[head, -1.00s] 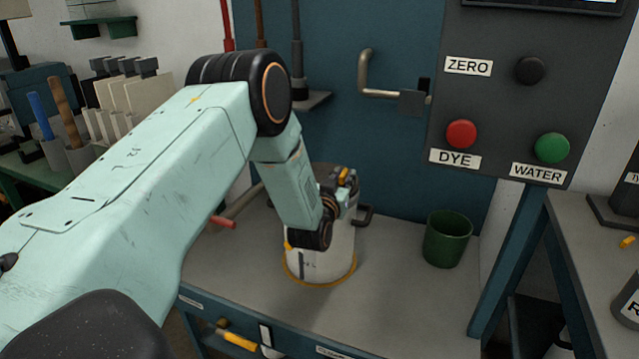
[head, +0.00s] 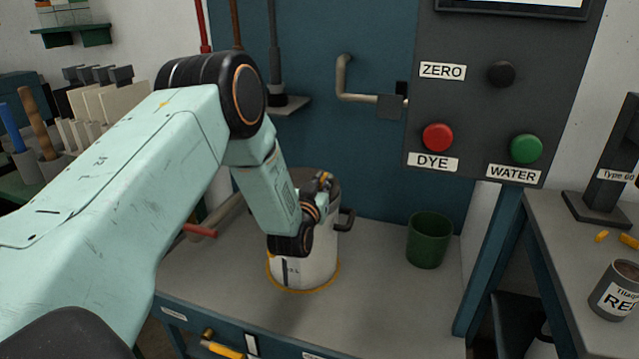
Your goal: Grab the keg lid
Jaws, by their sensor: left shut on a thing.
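The keg (head: 318,262) is a white cylinder with an orange ring round its foot and a dark handle on its right side. It stands upright on the grey bench in the head view. The grey keg lid (head: 329,183) shows only in part at the keg's top, behind my left wrist. My left gripper (head: 318,194) is at the lid, at the top of the keg, and is shut on it. My own wrist hides most of the fingers and the exact grip. Whether the lid is clear of the rim cannot be seen. My right gripper is not in view.
A green cup (head: 428,240) stands right of the keg on the bench (head: 375,300). A panel (head: 468,110) with red, green and black buttons hangs above. A bent pipe (head: 345,80) juts out behind. A labelled can (head: 615,290) stands on the right-hand table.

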